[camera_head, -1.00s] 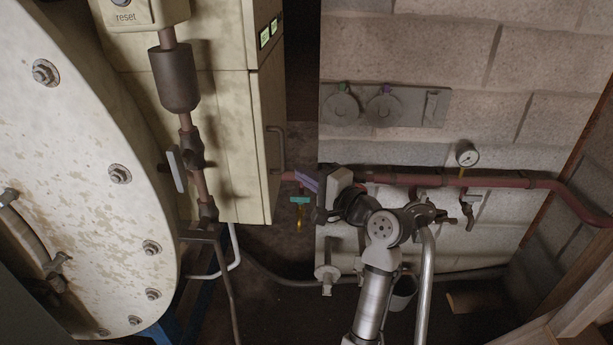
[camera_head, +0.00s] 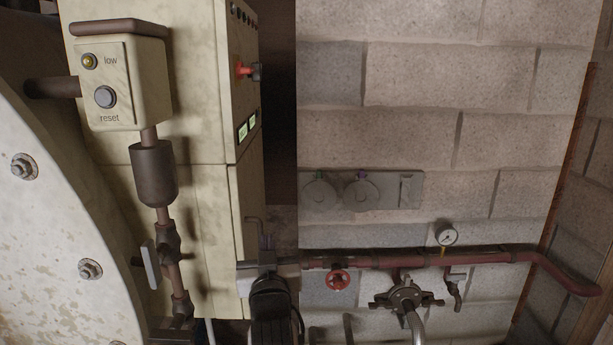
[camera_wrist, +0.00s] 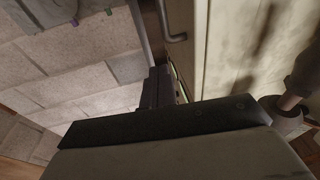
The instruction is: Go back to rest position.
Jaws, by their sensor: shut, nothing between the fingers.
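My gripper (camera_head: 267,244) is low in the middle of the head view, in front of the cream cabinet's right edge and the left end of the red pipe. In the wrist view its dark fingers (camera_wrist: 155,88) are together, with nothing seen between them. They appear near the cabinet's edge and handle in that picture; I cannot tell the exact gap. My forearm runs down out of the head view.
The cream cabinet (camera_head: 200,240) and a pale round vessel (camera_head: 50,220) stand left. A red pipe (camera_head: 490,257) with a red valve wheel (camera_head: 338,281) and a gauge (camera_head: 447,235) crosses the block wall (camera_head: 420,130). A control box (camera_head: 125,80) sits upper left.

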